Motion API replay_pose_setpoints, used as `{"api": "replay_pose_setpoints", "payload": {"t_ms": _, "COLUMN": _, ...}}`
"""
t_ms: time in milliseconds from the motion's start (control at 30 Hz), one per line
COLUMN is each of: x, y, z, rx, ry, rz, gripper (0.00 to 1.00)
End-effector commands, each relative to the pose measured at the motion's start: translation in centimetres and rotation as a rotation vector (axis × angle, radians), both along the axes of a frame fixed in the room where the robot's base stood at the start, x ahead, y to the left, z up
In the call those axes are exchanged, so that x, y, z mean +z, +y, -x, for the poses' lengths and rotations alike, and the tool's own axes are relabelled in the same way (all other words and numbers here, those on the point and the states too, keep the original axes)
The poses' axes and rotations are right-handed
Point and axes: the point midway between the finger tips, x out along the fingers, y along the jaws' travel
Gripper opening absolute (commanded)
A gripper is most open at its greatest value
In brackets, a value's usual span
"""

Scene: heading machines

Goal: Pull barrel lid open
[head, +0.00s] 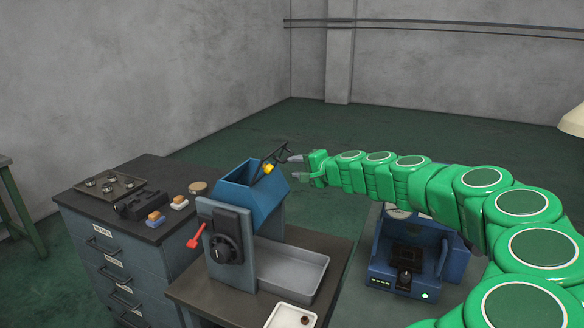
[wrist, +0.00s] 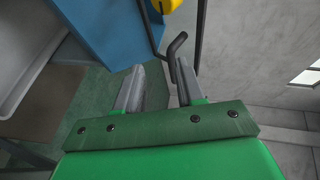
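The blue angular barrel (head: 257,197) is mounted on a grey machine stand on the bench. A thin dark lid (head: 271,158) stands tilted at the barrel's upper right, seen nearly edge-on, with a yellow part (head: 268,169) beside it. A dark bent handle (wrist: 175,47) shows in the wrist view, its end close to the right fingertip. My gripper (head: 294,167) is just right of the lid and handle, with its fingers apart and nothing clearly held. The wrist view shows the blue barrel (wrist: 112,30) beyond the left finger. Whether a finger touches the handle is unclear.
A grey tray (head: 292,270) lies below the barrel. A red lever (head: 195,237) and black dial (head: 224,248) are on the stand. A drawer cabinet (head: 115,255) stands left, with small parts on top. A blue machine (head: 415,262) stands below my arm. Open floor lies behind.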

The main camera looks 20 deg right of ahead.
Motion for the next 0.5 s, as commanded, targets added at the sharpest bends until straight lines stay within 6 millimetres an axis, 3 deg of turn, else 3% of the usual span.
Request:
{"api": "replay_pose_setpoints", "payload": {"t_ms": 200, "x": 0.6, "y": -1.3, "z": 1.7, "rx": -0.012, "ry": -0.003, "rz": 0.001, "gripper": 0.38}}
{"api": "replay_pose_setpoints", "payload": {"t_ms": 500, "x": 0.9, "y": -1.9, "z": 2.7, "rx": -0.017, "ry": -0.004, "rz": 0.001, "gripper": 0.38}}
